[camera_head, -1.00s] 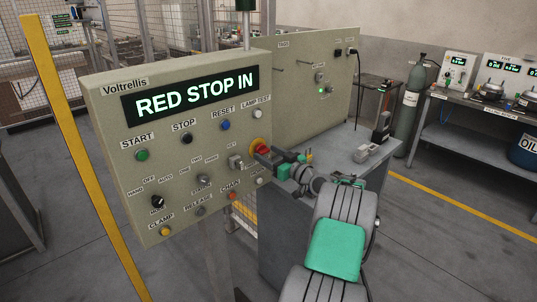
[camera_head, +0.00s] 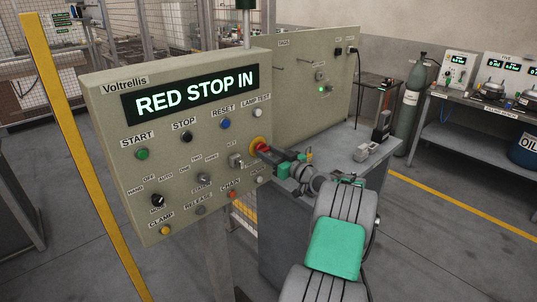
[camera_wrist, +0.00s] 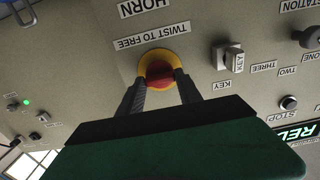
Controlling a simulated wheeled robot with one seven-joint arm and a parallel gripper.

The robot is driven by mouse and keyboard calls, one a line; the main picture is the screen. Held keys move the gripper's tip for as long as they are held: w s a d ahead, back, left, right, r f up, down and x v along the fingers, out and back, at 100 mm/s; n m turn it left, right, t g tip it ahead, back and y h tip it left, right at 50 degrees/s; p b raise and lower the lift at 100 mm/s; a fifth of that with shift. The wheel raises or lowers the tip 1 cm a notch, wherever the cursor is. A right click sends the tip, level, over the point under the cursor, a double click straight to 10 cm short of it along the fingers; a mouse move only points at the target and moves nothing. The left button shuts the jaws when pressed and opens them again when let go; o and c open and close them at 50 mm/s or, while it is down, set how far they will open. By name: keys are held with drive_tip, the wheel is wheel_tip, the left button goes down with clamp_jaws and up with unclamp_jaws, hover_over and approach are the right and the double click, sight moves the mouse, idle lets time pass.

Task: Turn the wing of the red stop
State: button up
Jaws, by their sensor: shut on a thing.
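The red stop (camera_head: 260,146) is a red knob on a yellow ring on the right side of the beige control panel. In the wrist view the red stop (camera_wrist: 159,74) sits below a label reading TWIST TO FREE, upside down there. My gripper (camera_head: 268,151) reaches the stop from the right, and in the wrist view its two dark fingers (camera_wrist: 160,84) are on either side of the red part, shut on it. The fingers cover part of the knob, so its wing cannot be made out clearly. The panel display (camera_head: 197,93) reads RED STOP IN.
A key switch (camera_head: 236,161) sits just left of the stop, close to my gripper. Other buttons fill the panel's lower left. A grey bench (camera_head: 345,150) stands behind my arm, and a yellow post (camera_head: 75,150) stands at the left.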

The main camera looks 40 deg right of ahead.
drive_tip(key=shift+f, duration=0.1)
drive_tip(key=shift+m+b, duration=1.5)
drive_tip(key=shift+m, duration=1.9)
drive_tip(key=o, duration=1.4)
drive_tip(key=s+b, duration=0.1)
drive_tip(key=s, duration=0.6)
drive_tip(key=shift+s+d+b, duration=0.1)
drive_tip(key=shift+s+b, duration=0.3)
